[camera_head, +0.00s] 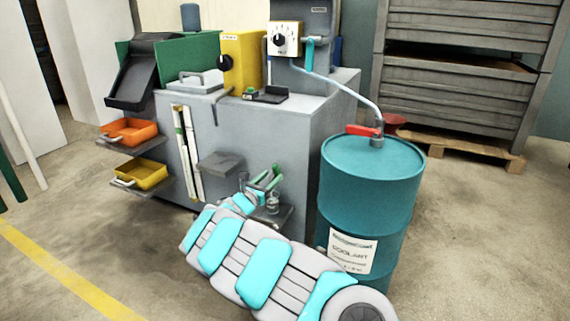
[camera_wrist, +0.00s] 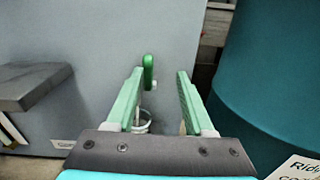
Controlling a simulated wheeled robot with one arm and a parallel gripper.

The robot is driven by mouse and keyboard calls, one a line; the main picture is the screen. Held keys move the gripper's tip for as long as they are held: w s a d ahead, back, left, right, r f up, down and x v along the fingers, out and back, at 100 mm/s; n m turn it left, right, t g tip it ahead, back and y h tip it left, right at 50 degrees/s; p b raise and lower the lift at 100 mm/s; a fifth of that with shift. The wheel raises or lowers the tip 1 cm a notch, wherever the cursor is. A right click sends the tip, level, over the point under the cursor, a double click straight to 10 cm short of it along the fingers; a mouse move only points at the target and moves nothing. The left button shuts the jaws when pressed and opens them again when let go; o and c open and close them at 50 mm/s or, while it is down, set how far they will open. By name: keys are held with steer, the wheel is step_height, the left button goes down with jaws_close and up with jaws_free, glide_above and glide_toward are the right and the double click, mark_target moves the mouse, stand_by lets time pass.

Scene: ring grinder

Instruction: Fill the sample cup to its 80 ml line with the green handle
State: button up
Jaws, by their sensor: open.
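The green handle (camera_wrist: 148,73) is a small upright lever on the grey cabinet's front face. In the wrist view it stands beyond my fingertips, nearer the left finger. My gripper (camera_wrist: 160,75) is open, and nothing shows held between its pale green fingers. In the head view my gripper (camera_head: 265,178) is low in front of the cabinet. The sample cup (camera_wrist: 143,124) is clear and sits below the handle, partly hidden by my left finger and gripper body. It also shows small in the head view (camera_head: 273,205). Its 80 ml line and its contents cannot be made out.
A teal coolant drum (camera_head: 370,190) with a red-levered tap stands close on the right. A small grey shelf (camera_head: 220,162) juts from the cabinet on the left. Orange (camera_head: 128,131) and yellow (camera_head: 140,174) trays stick out further left. The floor at the left front is clear.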

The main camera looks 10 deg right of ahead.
mark_target(274, 170)
steer(key=shift+w+a+f+n, duration=0.4)
steer(key=shift+w+a+f, duration=0.1)
steer(key=shift+w+a, duration=0.15)
steer(key=x, duration=0.7)
steer(key=shift+w+d+b, duration=0.15)
steer(key=shift+w+b, duration=0.05)
steer(key=shift+b, duration=0.15)
jaws_close()
stand_by(0.6)
